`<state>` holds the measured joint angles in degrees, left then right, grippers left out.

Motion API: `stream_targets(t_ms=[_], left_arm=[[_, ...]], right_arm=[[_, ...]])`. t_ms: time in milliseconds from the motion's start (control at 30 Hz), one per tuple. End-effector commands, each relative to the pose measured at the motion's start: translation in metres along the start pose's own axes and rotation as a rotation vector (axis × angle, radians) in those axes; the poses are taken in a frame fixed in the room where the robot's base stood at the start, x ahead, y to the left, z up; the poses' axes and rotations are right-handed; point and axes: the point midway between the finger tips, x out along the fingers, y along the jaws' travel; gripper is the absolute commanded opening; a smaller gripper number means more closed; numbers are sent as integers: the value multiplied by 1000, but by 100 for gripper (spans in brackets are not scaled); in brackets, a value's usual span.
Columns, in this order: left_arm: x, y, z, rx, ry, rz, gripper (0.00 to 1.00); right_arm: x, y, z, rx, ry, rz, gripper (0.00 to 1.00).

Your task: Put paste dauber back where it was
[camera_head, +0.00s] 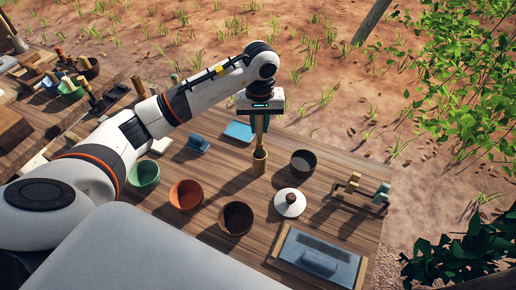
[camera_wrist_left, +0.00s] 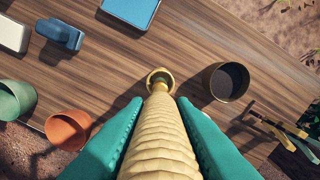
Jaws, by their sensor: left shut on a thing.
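The paste dauber, a tan-gold stick with a ribbed handle (camera_wrist_left: 158,140), is upright in my left gripper (camera_head: 260,116). In the left wrist view the teal fingers of the left gripper (camera_wrist_left: 160,106) are shut on either side of the handle. In the head view the dauber (camera_head: 259,132) points straight down into or just over a small brass cup (camera_head: 259,163) on the table. The cup's round mouth (camera_wrist_left: 160,74) surrounds the dauber's far end in the wrist view; how deep the tip sits is hidden. My right gripper is not in view.
A dark pot (camera_head: 303,163) stands close right of the cup. A white lid (camera_head: 290,203), brown bowl (camera_head: 235,218), orange bowl (camera_head: 186,195) and green bowl (camera_head: 144,174) stand nearer. A small rack (camera_head: 352,183) is at right, a blue tray (camera_head: 239,131) behind, a framed tray (camera_head: 318,258) in front.

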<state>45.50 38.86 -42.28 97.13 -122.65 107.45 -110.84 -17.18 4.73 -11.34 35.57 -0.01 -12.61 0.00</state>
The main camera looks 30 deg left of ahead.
Motion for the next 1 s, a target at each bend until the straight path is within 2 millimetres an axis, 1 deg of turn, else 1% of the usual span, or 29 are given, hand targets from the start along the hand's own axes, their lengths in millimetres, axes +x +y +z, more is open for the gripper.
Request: stream_targets(t_ms=[33,100,200,367,567,633,800,933,967,1000], left_arm=[[9,0,-2,0,8,2,0],[21,1,-2,0,7,1,0],[33,0,-1,2,4,-1,0],[45,0,-2,2,4,-2,0],[72,0,-2,3,5,-2,0],[75,0,-1,4,1,-2,0],[75,0,-1,4,0,-3,0],[79,0,-1,5,0,-2,0],[79,0,-1,5,1,-2,24],[78,0,-1,5,1,-2,31]], right_arm=[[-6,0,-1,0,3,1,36],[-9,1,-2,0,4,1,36],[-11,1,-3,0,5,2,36],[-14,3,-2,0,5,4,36],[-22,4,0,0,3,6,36],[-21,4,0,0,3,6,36],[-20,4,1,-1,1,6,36],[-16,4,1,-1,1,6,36],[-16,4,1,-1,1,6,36],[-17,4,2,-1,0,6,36]])
